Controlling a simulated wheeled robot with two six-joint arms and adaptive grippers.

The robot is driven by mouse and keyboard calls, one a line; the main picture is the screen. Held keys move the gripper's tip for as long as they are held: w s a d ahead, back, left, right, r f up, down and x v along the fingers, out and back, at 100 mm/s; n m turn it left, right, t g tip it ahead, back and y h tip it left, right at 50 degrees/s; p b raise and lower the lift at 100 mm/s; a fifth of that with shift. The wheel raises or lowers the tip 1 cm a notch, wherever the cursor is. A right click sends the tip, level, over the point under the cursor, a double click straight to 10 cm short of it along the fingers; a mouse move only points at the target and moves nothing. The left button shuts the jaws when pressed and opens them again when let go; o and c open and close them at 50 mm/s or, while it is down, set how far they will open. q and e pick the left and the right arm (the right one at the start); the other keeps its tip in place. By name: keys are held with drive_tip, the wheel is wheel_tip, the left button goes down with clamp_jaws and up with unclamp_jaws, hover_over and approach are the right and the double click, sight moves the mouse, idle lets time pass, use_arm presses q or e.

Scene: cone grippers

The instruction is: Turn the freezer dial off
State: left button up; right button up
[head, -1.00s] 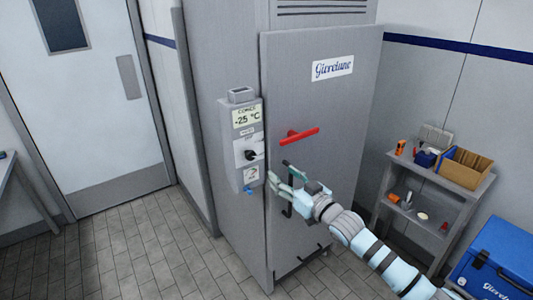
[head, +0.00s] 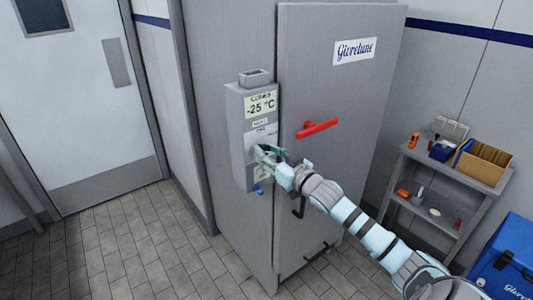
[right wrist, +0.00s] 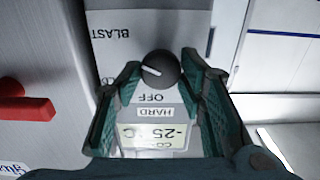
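The freezer dial (right wrist: 160,70) is a round black knob with a white pointer mark, on a white panel of the grey control box (head: 240,150). In the right wrist view the box appears upside down. The mark points left and slightly up there, away from the OFF label (right wrist: 155,97) below the knob; BLAST is printed at upper left. My right gripper (head: 262,158) is at the box front, its open fingers on either side of the dial. Whether they touch it I cannot tell. In the head view the gripper hides the dial. My left gripper is not in view.
The display (head: 261,106) reads -25 °C. A red door handle (head: 317,128) sticks out right of the box. A shelf (head: 450,170) with small items and a blue cooler (head: 505,262) stand at the right. The tiled floor at left is clear.

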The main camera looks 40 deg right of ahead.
drive_tip(key=shift+w+f, duration=0.15)
drive_tip(key=shift+w, duration=0.1)
drive_tip(key=c, duration=0.4)
drive_tip(key=n, duration=0.3)
drive_tip(key=shift+n, duration=0.4)
drive_tip(key=n+b, duration=0.1)
drive_tip(key=n, duration=0.2)
drive_tip(key=shift+f+n, duration=0.1)
drive_tip(key=shift+n, duration=0.2)
drive_tip(key=n+b, duration=0.1)
drive_tip(key=n, duration=0.9)
drive_tip(key=n+b, duration=0.1)
drive_tip(key=shift+r+n, duration=0.25)
drive_tip(key=shift+n, duration=0.15)
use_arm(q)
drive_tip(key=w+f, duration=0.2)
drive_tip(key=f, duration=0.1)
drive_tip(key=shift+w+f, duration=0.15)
use_arm(e)
drive_tip(key=n, duration=0.4)
drive_tip(key=shift+w+r+n, duration=0.1)
drive_tip(key=shift+r+n, duration=0.05)
drive_tip(key=shift+n, duration=0.25)
